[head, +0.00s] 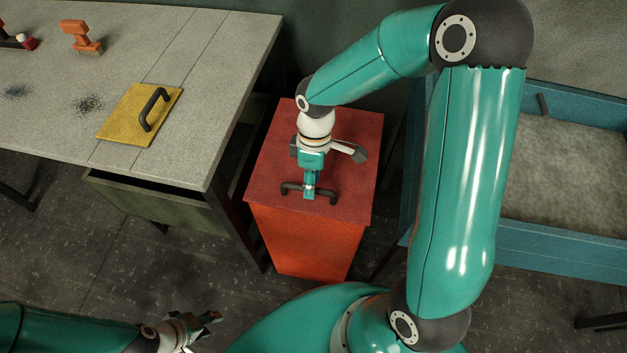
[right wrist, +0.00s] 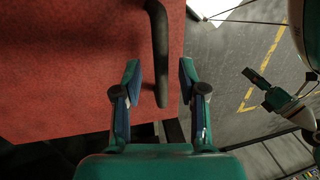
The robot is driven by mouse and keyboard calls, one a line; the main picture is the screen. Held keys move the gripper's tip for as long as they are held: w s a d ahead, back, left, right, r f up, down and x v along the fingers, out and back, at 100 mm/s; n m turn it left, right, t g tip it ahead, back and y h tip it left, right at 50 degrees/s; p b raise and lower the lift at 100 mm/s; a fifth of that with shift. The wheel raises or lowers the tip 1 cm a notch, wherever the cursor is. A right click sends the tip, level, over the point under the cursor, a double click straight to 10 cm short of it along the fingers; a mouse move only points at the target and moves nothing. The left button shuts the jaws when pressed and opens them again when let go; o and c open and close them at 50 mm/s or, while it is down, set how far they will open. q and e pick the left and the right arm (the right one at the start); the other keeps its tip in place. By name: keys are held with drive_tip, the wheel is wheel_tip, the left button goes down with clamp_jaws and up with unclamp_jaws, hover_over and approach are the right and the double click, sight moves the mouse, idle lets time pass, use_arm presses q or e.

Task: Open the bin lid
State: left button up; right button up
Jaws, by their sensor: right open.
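The red bin (head: 308,245) stands on the floor right of the workbench. Its red lid (head: 345,150) lies flat and closed on top, with a dark bar handle (head: 328,196) near the front edge. My right gripper (head: 310,190) points down at the handle. In the right wrist view, its two fingers (right wrist: 160,78) are open, one on each side of the handle (right wrist: 160,50), with gaps between. My left gripper (head: 207,328) is low at the left, away from the bin, with its fingers apart and empty; it also shows in the right wrist view (right wrist: 282,82).
The grey workbench (head: 210,60) at left holds a yellow plate with a handle (head: 125,115) and an orange-handled brush (head: 82,38). A blue-walled tray of grey sand (head: 555,250) stands at right. Dark floor is open in front of the bin.

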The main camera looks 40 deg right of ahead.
drive_tip(key=shift+f, duration=0.4)
drive_tip(key=shift+c, duration=0.3)
clamp_jaws()
